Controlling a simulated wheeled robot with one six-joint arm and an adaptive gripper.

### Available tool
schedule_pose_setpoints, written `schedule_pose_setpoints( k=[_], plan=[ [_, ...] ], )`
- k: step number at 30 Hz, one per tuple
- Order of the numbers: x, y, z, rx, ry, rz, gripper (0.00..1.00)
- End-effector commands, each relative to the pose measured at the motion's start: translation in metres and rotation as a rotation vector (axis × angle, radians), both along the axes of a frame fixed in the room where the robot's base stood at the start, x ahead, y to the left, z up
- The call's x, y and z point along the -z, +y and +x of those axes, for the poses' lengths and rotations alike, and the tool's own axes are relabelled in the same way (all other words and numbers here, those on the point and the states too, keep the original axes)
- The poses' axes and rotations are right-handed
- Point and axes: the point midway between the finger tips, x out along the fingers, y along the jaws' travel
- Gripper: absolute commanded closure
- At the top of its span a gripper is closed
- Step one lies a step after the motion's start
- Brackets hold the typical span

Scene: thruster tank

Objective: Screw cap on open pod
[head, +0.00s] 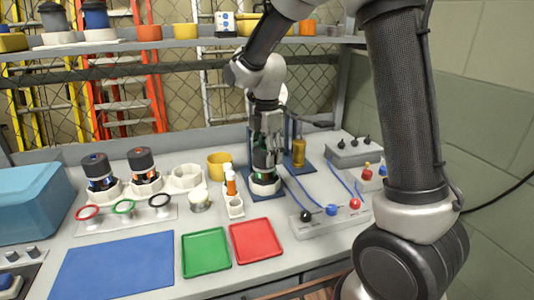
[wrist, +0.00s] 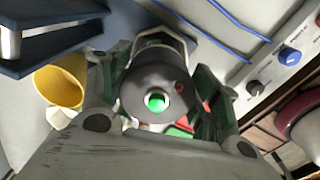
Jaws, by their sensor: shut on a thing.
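My gripper (head: 265,145) points down at the back centre of the bench. It is shut on a dark round cap (wrist: 153,82), which sits between its fingers in the wrist view and glows green at its centre. The open pod (head: 264,177) stands upright below it in a white base (head: 265,188), on a blue plate (head: 283,190). The cap is on or just above the pod's top; the fingers hide the joint, so I cannot tell whether it is seated.
Two dark-capped pods (head: 99,171) (head: 143,164) and an empty white holder (head: 186,177) stand left. A yellow cup (head: 218,165), an orange bottle (head: 231,184) and a yellow cylinder (head: 298,151) are near my gripper. A knob panel (head: 328,218) with blue cables is at right front. Green (head: 206,252) and red (head: 256,242) trays lie in front.

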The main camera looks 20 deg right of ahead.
Motion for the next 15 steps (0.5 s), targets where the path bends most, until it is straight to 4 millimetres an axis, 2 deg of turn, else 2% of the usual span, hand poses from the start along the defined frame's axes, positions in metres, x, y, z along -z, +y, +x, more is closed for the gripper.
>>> schedule_pose_setpoints(
  k=[2, 15],
  plan=[
    [0.0001, -0.0001, 0.0001, 0.088, 0.0, 0.0, 0.58],
    [0.0004, -0.0003, 0.0014, 0.929, -0.004, 0.002, 0.57]
  ],
)
